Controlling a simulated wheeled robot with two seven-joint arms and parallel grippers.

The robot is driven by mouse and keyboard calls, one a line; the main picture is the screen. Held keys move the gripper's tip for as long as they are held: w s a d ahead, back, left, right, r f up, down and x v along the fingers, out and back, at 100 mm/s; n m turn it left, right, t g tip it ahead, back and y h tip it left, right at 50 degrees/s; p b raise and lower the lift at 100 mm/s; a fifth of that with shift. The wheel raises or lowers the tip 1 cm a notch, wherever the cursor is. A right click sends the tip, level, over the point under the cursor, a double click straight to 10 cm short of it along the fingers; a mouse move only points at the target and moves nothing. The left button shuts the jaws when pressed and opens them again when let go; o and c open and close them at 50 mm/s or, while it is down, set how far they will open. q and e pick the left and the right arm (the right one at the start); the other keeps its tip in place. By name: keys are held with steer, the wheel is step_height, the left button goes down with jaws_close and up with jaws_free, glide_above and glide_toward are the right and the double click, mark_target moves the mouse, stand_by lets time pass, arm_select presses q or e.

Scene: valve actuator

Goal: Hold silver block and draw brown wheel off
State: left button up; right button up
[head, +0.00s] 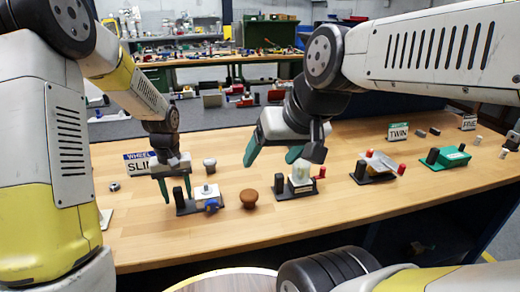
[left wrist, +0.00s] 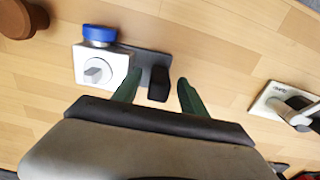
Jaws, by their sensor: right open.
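The silver block (head: 207,193) stands on a dark base plate on the wooden table, with a grey knob on top and a blue piece on one side. It also shows in the left wrist view (left wrist: 100,66). The brown wheel (head: 248,198), mushroom-shaped, is on the table right of the block, apart from it; the left wrist view shows it at the top left corner (left wrist: 18,18). My left gripper (head: 175,198) is open, its fingers either side of the plate's black post (left wrist: 159,83), with gaps visible. My right gripper (head: 272,160) is open and empty, above and behind the wheel.
A second fixture with a pale block (head: 301,184) stands right of the wheel, close below my right gripper. Further right are a third fixture (head: 377,165) and a green one (head: 452,157). A label sign (head: 139,163) and small grey knob (head: 210,163) are behind the silver block.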

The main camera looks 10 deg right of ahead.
arm_select(q)
steer(key=shift+r, duration=0.15)
step_height(320, 180, up, 11)
steer(key=shift+w+f, duration=0.1)
steer(key=shift+f, duration=0.05)
steer(key=s+a+r+t, duration=0.1)
steer(key=s+r+t, duration=0.1)
steer(key=s+r, duration=0.2)
steer(key=s+a+r+t+h, duration=0.1)
steer(key=s+a+r+t, duration=0.1)
steer(key=s, duration=0.8)
steer(key=s+a+r+m+t+h, duration=0.1)
steer(key=s+a+r+t, duration=0.1)
steer(key=s+r, duration=0.3)
steer(key=shift+s+a+r, duration=0.15)
steer(key=shift+s+r, duration=0.2)
steer(key=shift+s, duration=0.55)
